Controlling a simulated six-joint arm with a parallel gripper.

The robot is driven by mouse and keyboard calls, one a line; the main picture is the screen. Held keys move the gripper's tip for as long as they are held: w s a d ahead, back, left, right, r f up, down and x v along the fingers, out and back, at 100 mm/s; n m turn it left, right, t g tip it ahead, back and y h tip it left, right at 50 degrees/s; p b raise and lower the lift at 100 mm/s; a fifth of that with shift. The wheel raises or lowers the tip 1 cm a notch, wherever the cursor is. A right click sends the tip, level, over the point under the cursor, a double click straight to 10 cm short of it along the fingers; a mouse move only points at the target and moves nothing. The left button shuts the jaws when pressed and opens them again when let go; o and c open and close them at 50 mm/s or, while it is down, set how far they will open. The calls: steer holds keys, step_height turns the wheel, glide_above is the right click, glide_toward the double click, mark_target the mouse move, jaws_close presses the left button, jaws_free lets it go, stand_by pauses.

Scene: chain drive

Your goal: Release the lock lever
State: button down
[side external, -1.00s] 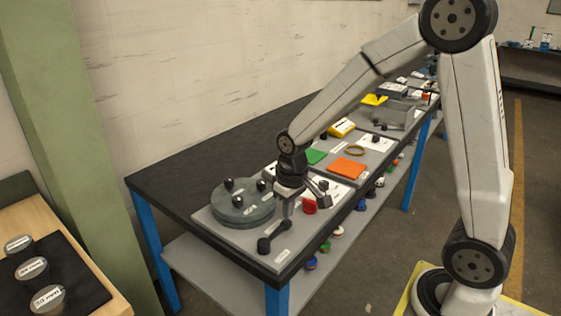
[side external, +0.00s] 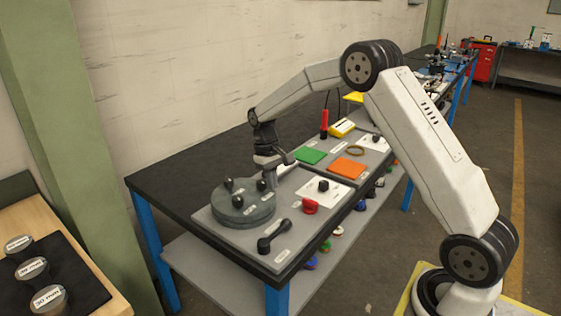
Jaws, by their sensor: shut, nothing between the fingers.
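The black lock lever (side external: 273,236) lies at the front corner of the grey board, its handle slanting up to the right from a round pivot. Which position it is locked or released in, I cannot tell. A round grey-green disc (side external: 243,212) with several black knobs sits on the board to its left. My gripper (side external: 273,184) is shut and empty, up behind the lever, close to the disc's right edge in the picture. Its fingertips are small here, and I cannot tell whether they touch anything.
A red knob (side external: 310,206) and a white plate with a black knob (side external: 323,186) lie right of the lever. Green (side external: 309,157) and orange (side external: 347,169) squares, a red-handled tool (side external: 324,124) and a yellow box (side external: 342,128) stand farther back. Space above the lever is clear.

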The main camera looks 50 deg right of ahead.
mark_target(275, 234)
steer(key=shift+w+d+f, duration=0.1)
steer(key=shift+w+d, duration=0.25)
steer(key=shift+d, duration=0.1)
steer(key=shift+x, duration=5.05)
steer(key=shift+s+m, duration=0.6)
steer(key=shift+s, duration=0.05)
steer(key=shift+s+d+m+y, duration=0.1)
steer(key=shift+s+m+y, duration=0.2)
steer(key=shift+s+m, duration=0.1)
steer(key=shift+s+d+m, duration=0.1)
steer(key=shift+s+m, duration=0.9)
steer(key=shift+m, duration=0.1)
steer(key=shift+s+m+y, duration=0.4)
steer(key=shift+s+m, duration=0.7)
steer(key=shift+s+a+m+t, duration=0.2)
steer(key=shift+s+a+m, duration=0.05)
steer(key=shift+s+m, duration=0.3)
steer(key=shift+s+a+m+t, duration=0.2)
steer(key=shift+s+a+m, duration=0.15)
steer(key=shift+m, duration=0.2)
steer(key=shift+s, duration=0.1)
